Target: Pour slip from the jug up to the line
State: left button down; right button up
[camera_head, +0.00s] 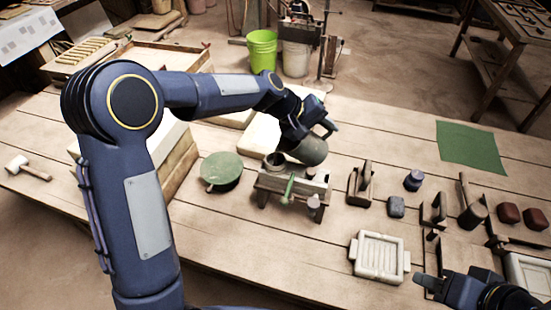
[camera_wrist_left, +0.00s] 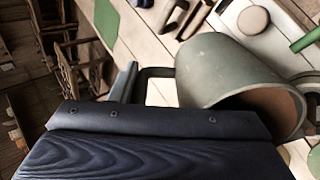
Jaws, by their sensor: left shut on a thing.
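The jug (camera_head: 312,151) is grey-green and tilted, held above the table over the back of a small wooden stand (camera_head: 270,183). My left gripper (camera_head: 318,127) is shut on the jug's handle. In the left wrist view the jug (camera_wrist_left: 222,68) shows its open mouth, brown inside, facing the lower right; I cannot make out a stream of slip. A small round grey-green vessel (camera_head: 275,160) sits at the stand's back left, beside the jug's mouth. No fill line can be made out. My right gripper (camera_head: 428,283) is low at the right, away from these; its finger opening is unclear.
A green round disc (camera_head: 221,168) lies left of the stand. A pale slatted mould (camera_head: 379,258), a dark small jar (camera_head: 413,180) and wooden tools stand to the right. A green mat (camera_head: 470,147) lies at the back right. Bare table lies in front of the stand.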

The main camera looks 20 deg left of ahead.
pick_arm(q)
jog(key=shift+r, duration=0.15)
jog(key=shift+r+b, duration=0.1)
jog(key=shift+b, duration=0.4)
jog(key=shift+r, duration=0.25)
jog(key=shift+b, duration=0.4)
jog(key=shift+s+a+r+h+b, duration=0.1)
jog(key=shift+a+r+h+b, duration=0.1)
jog(key=shift+h+b, duration=0.35)
dwell(0.8)
jog(key=shift+s+r+t+b, duration=0.1)
jog(key=shift+r+t+b, duration=0.2)
jog(key=shift+b, duration=0.6)
jog(key=shift+a+r+h+b, duration=0.15)
jog(key=shift+h+b, duration=0.1)
jog(key=shift+b, duration=0.3)
dwell(1.1)
dwell(0.5)
